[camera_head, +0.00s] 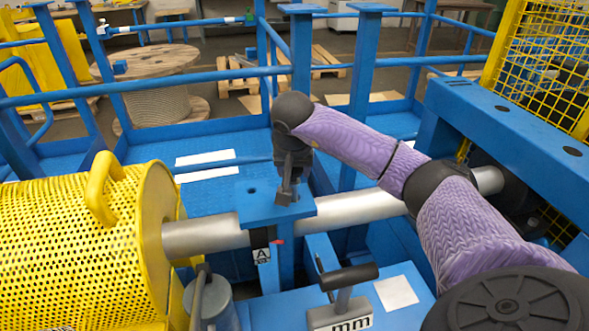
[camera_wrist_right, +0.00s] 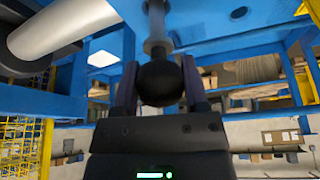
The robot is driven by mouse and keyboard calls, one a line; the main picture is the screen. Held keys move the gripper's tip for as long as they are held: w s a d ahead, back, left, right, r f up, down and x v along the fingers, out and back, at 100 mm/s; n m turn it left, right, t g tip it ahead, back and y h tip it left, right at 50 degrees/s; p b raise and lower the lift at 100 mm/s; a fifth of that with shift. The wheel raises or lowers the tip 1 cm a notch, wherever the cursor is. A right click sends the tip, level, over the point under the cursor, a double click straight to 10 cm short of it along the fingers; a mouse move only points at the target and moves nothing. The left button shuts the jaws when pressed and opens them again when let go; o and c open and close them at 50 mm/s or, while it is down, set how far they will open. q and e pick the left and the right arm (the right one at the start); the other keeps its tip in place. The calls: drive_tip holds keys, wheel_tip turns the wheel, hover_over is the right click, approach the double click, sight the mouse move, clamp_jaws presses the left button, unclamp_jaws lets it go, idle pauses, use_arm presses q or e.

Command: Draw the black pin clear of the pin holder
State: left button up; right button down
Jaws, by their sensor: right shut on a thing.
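My right gripper (camera_head: 287,192) points down over the blue plate with holes (camera_head: 250,207), which looks like the pin holder. In the right wrist view my right gripper (camera_wrist_right: 160,84) is shut on the round black knob of the black pin (camera_wrist_right: 161,83), one finger on each side. A grey shaft with a collar runs from the knob toward the blue plate (camera_wrist_right: 205,28). The shaft's far end is at the picture's top edge, so I cannot tell how deep it sits. In the head view the gripper hides most of the pin. My left gripper is not in view.
A thick grey shaft (camera_head: 205,238) runs below the plate to the yellow perforated guard (camera_head: 80,245) at left. A black T-handle (camera_head: 347,279) stands at front. A blue beam (camera_head: 505,130) and yellow mesh (camera_head: 545,60) are at right. Blue railings stand behind.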

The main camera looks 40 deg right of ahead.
drive_tip(key=shift+r+p, duration=0.5)
drive_tip(key=shift+r, duration=0.3)
wheel_tip(320, 180, up, 7)
drive_tip(key=p, duration=0.6)
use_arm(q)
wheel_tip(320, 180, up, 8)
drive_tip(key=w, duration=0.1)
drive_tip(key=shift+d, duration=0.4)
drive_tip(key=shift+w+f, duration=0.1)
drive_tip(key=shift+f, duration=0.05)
use_arm(e)
drive_tip(key=shift+w, duration=0.1)
